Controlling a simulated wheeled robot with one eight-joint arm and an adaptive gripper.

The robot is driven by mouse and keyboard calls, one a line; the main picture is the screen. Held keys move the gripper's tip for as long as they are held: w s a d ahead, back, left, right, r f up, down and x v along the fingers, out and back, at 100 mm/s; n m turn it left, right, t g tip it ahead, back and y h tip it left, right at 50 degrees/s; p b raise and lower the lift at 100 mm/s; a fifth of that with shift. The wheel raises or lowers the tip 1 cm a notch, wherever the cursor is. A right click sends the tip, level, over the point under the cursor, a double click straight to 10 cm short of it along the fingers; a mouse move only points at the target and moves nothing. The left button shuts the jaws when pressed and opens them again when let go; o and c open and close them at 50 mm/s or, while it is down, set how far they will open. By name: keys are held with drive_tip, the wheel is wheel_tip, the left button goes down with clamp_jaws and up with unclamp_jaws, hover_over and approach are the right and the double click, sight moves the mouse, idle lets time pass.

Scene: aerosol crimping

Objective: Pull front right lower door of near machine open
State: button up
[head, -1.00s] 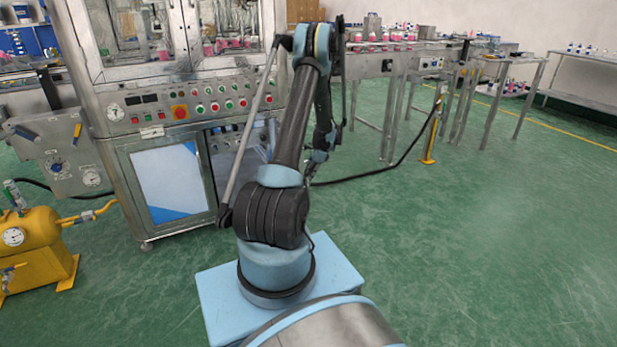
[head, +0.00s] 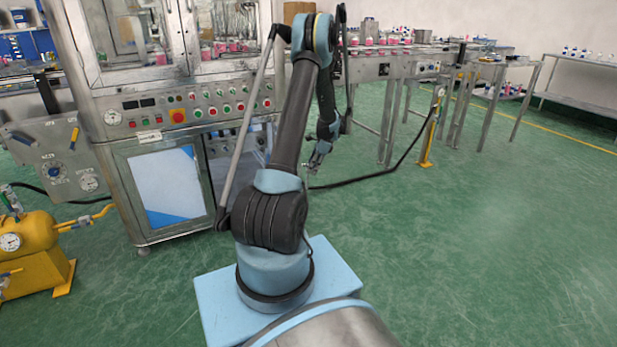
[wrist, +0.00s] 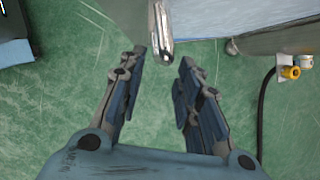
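The near machine (head: 165,135) stands at the upper left in the head view. Its front right lower door area (head: 238,150) shows pipes or fittings, partly hidden by my arm; I cannot tell how far the door stands open. My gripper (head: 318,160) is open, low and to the right of that area. In the wrist view, my open gripper (wrist: 160,82) has its two fingers spread with floor between them. A shiny upright metal handle (wrist: 160,38) beside a grey panel (wrist: 112,14) lies just beyond the fingertips, roughly in line with the gap. Contact is not visible.
The left lower door (head: 165,185) has a white and blue window. A yellow tank (head: 30,240) stands at left. A black cable (head: 370,177) runs on the floor to a yellow post (head: 431,135).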

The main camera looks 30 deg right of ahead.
drive_tip(key=shift+v, duration=2.55)
